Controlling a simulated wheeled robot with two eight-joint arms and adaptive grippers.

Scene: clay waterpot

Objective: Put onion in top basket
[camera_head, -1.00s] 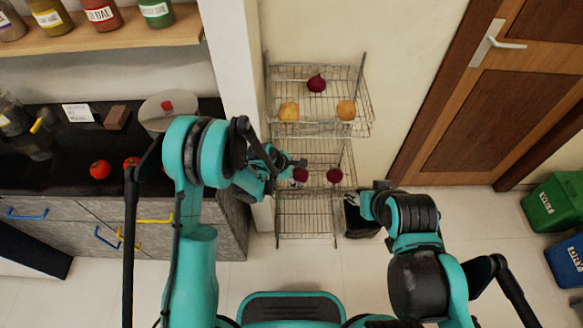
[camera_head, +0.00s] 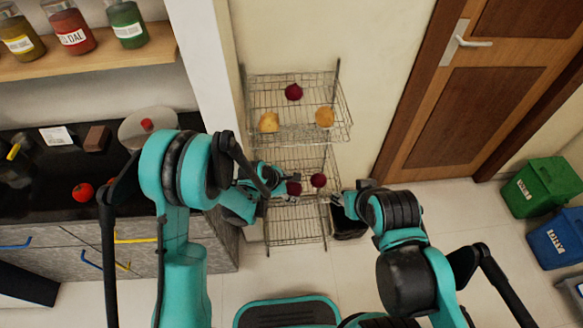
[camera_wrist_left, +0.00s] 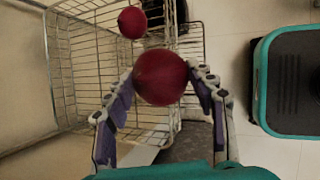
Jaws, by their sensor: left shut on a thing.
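A dark red onion (camera_head: 293,188) is held between the fingers of my left gripper (camera_head: 280,187), at the front of the middle basket (camera_head: 287,160). The left wrist view shows this onion (camera_wrist_left: 160,78) between the two fingertips. A second red onion (camera_head: 318,180) is beside it at the middle basket, and also shows in the wrist view (camera_wrist_left: 131,22). The top basket (camera_head: 345,130) of the wire rack holds another red onion (camera_head: 293,92) at the back and two yellowish round items (camera_head: 269,122) (camera_head: 324,116) in front. My right gripper (camera_head: 347,199) is right of the rack; its fingers are unclear.
A lower wire basket (camera_head: 296,230) looks empty. A dark bin (camera_head: 347,224) stands right of the rack. A counter (camera_head: 60,205) with a tomato (camera_head: 83,192) is at left. A wooden door (camera_head: 455,125) and green and blue bins (camera_head: 541,187) (camera_head: 557,240) are at right.

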